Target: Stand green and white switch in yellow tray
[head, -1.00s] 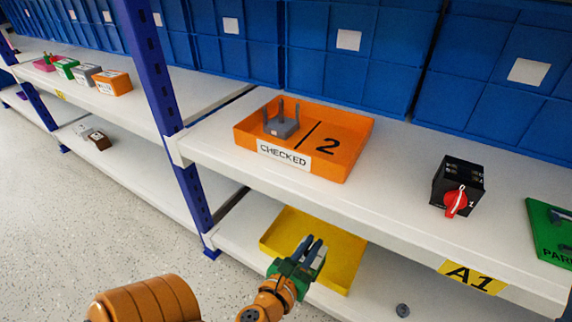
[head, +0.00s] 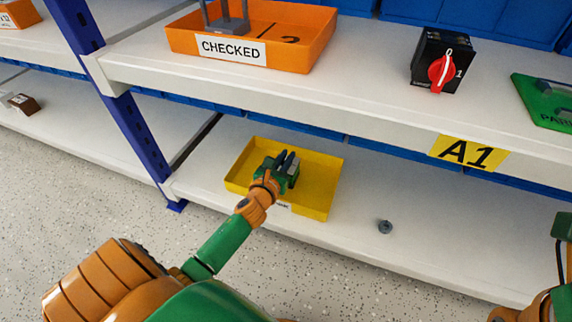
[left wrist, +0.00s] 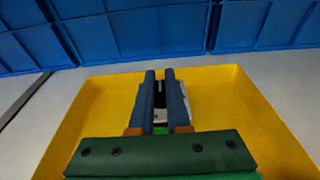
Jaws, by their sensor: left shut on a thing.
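The yellow tray (head: 327,190) stands on the lower shelf, and it fills much of the left wrist view (left wrist: 237,110). My left gripper (head: 288,159) is over the tray in the head view, its blue fingers close together. In the left wrist view the fingers (left wrist: 162,78) are shut on the green and white switch (left wrist: 160,116). The switch is mostly hidden behind the fingers, so its tilt and whether it touches the tray floor cannot be told. Part of my right arm shows at the right edge of the head view; its fingers are out of view.
The upper shelf holds an orange tray (head: 310,52) labelled CHECKED with a grey part in it, a black switch with a red knob (head: 440,66) and a green panel (head: 545,100). A small grey piece (head: 385,227) lies on the lower shelf, right of the tray. Blue bins (left wrist: 130,30) stand behind.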

